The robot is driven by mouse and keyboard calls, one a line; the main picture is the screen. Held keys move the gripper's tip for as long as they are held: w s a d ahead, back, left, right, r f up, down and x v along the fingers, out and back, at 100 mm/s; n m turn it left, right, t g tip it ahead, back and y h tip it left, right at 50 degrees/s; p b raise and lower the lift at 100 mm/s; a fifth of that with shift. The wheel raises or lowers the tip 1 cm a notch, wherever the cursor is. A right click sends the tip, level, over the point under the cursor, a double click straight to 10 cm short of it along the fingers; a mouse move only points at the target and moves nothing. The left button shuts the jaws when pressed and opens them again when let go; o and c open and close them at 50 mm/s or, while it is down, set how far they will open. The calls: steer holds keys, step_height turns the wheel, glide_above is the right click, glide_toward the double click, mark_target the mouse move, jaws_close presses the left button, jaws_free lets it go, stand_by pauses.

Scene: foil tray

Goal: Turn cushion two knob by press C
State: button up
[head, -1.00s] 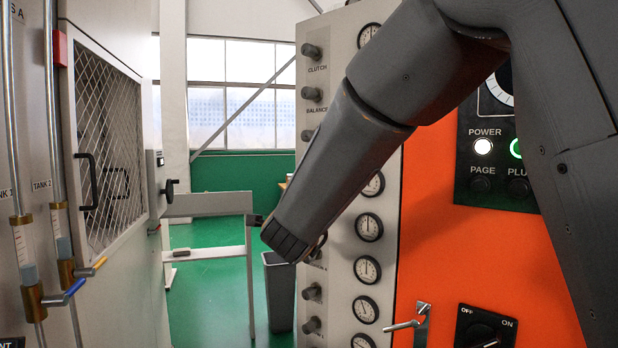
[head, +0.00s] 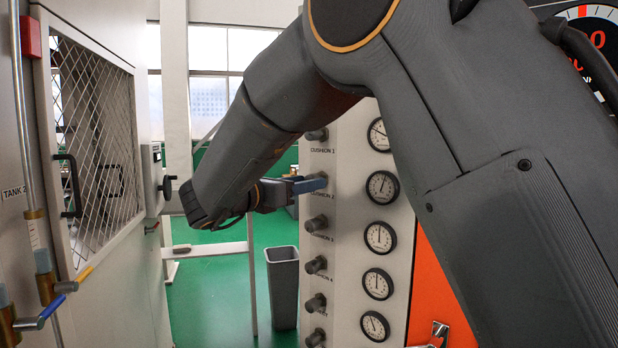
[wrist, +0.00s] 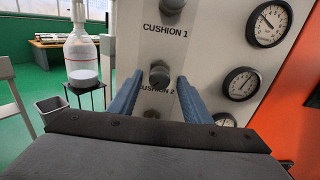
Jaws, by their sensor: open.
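The cushion two knob (wrist: 160,73) is a dark round knob on a pale panel (wrist: 210,60), just above the label CUSHION 2 in the wrist view. My gripper (wrist: 159,77) is open, with one blue finger on each side of the knob in that view. The fingers point at the panel; I cannot tell whether they touch the knob. In the head view my gripper (head: 322,182) reaches the knob column from the left and hides the cushion two knob.
The cushion 1 knob (head: 316,135) is above and another knob (head: 317,223) below, in the same column. Gauges (head: 382,188) line the panel's right side. A grey bin (head: 283,285) stands on the green floor. A mesh-door cabinet (head: 95,150) is at left.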

steer(key=shift+p+x, duration=0.3)
steer(key=shift+x, duration=0.85)
steer(key=c, duration=1)
steer(key=shift+c, duration=0.2)
